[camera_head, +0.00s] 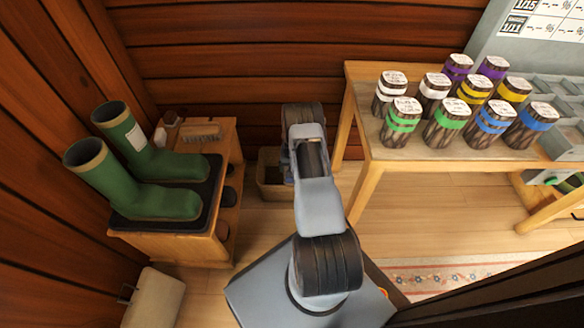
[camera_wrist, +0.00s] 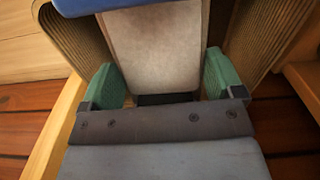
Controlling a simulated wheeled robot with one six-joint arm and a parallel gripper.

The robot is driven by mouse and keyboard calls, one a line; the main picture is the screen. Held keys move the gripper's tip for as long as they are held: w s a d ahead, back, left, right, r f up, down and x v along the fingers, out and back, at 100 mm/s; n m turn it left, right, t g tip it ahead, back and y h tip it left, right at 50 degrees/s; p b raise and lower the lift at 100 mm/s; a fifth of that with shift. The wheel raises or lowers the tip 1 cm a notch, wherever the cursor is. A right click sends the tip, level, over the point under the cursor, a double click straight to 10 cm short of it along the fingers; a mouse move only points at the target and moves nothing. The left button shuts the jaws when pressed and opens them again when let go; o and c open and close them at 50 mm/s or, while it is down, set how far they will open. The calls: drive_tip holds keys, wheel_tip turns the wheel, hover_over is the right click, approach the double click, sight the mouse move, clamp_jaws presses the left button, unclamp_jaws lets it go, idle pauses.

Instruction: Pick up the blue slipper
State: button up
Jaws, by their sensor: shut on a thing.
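The blue slipper (camera_wrist: 152,45) shows in the wrist view as a pale beige sole-like surface with a blue band along the top edge. My gripper (camera_wrist: 160,84) has green pads on both sides of the slipper's near end and is shut on it. Part of the slipper runs out of the top of the picture. In the head view my arm hides the gripper and the slipper.
Ribbed brown walls (camera_wrist: 262,40) stand close on both sides of the slipper. A brown bin (camera_head: 270,190) stands behind my arm. Green boots (camera_head: 150,190) top a wooden rack (camera_head: 225,195) at left. A wooden table (camera_head: 365,140) with several banded wood bundles (camera_head: 445,122) stands right.

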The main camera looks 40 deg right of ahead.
drive_tip(key=s+r+p, duration=0.1)
drive_tip(key=r, duration=0.1)
drive_tip(key=s+r+p, duration=0.1)
drive_tip(key=s+r, duration=0.1)
drive_tip(key=s+a+r+p, duration=0.1)
drive_tip(key=r, duration=0.1)
drive_tip(key=shift+s+r, duration=0.2)
drive_tip(key=shift+s, duration=0.15)
drive_tip(key=s+a+r+p, duration=0.2)
drive_tip(key=s+r+p, duration=0.1)
drive_tip(key=s, duration=0.6)
drive_tip(key=shift+w+r, duration=0.1)
